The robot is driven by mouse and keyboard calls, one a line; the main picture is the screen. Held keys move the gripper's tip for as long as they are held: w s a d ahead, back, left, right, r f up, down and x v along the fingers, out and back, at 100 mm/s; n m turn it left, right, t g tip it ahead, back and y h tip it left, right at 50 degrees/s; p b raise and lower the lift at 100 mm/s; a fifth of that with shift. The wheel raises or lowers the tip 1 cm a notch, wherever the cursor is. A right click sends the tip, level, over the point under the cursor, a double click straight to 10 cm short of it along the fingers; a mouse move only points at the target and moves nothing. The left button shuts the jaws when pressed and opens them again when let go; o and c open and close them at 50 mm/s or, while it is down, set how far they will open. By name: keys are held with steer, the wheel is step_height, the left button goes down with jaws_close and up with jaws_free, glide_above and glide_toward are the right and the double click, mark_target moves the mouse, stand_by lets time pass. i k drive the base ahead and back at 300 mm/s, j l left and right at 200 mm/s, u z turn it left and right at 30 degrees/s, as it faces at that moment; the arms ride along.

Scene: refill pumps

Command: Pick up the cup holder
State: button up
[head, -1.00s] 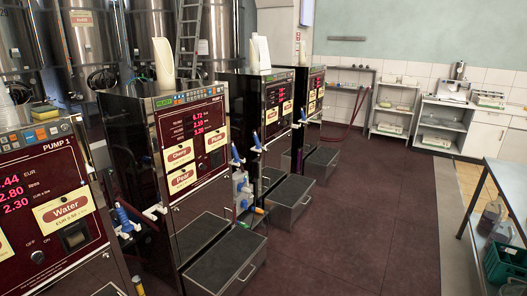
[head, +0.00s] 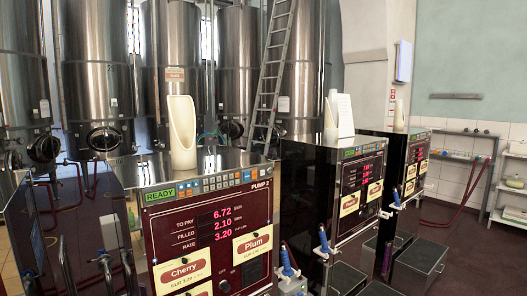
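A tall cream cup holder (head: 182,130) with an open, scooped front stands upright on top of the pump marked PUMP 2 (head: 217,230). It looks empty, and its whole height shows. A second pale upright holder (head: 340,115) stands on the pump behind to the right (head: 345,200), partly covered by a white sheet-like piece. A smaller pale upright object (head: 399,114) stands on the farthest pump. My gripper is not in view.
Large steel tanks (head: 90,75) line the back, and a ladder (head: 272,70) leans there. Blue-handled nozzles (head: 287,260) hang at the pump sides. Shelves (head: 512,190) stand along the tiled wall at far right. Open air surrounds the cup holder above PUMP 2.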

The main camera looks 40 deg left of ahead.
mark_target(182, 112)
steer(key=i+l+z, duration=0.2)
steer(key=i, duration=1.55)
steer(key=i+j+u, duration=0.1)
steer(key=i+u, duration=0.15)
steer(key=u, duration=0.15)
steer(key=i+u, duration=0.25)
steer(key=u, duration=0.2)
steer(key=i+u, duration=0.25)
steer(key=u, duration=0.15)
steer(key=i+l+u, duration=0.2)
steer(key=u, duration=0.25)
